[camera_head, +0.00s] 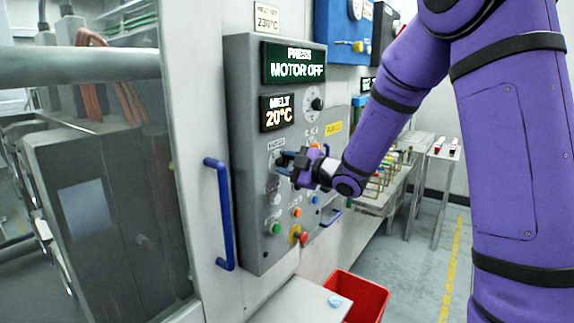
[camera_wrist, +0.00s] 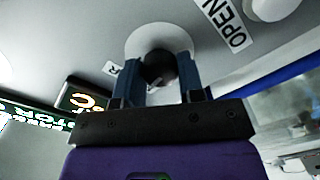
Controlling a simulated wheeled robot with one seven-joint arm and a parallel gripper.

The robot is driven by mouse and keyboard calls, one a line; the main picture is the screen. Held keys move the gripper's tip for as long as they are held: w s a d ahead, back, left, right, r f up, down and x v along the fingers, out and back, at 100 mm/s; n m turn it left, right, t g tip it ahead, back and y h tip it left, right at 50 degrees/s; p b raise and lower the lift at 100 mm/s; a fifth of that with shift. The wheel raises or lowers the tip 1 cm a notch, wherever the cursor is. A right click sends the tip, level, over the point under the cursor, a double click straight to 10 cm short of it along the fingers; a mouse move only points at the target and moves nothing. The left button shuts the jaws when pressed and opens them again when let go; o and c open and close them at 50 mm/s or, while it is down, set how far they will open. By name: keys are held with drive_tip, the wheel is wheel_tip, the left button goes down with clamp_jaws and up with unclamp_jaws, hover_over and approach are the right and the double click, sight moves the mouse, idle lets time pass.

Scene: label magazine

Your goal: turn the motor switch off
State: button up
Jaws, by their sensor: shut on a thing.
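The grey control panel (camera_head: 245,190) stands at the middle of the head view. Its upper display (camera_head: 293,63) reads "PRESS MOTOR OFF" in lit letters. My gripper (camera_head: 284,162) reaches the panel's left-hand column of controls, below the melt display. In the wrist view a dark round knob (camera_wrist: 158,66) on a pale round plate (camera_wrist: 150,34) sits between the two fingers of my gripper (camera_wrist: 159,82), which are shut on it. The fingers partly cover the knob, and I cannot tell which way it points.
Below my gripper are several buttons, including a red one on yellow (camera_head: 298,236). A blue handle (camera_head: 219,214) stands out at the panel's left. A red bin (camera_head: 362,298) is on the floor.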

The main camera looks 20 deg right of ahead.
drive_tip(key=n, duration=0.5)
idle(0.6)
drive_tip(key=o, duration=0.9)
drive_tip(key=shift+s, duration=0.1)
drive_tip(key=v, duration=1)
drive_tip(key=shift+s+d, duration=0.15)
drive_tip(key=shift+s, duration=0.1)
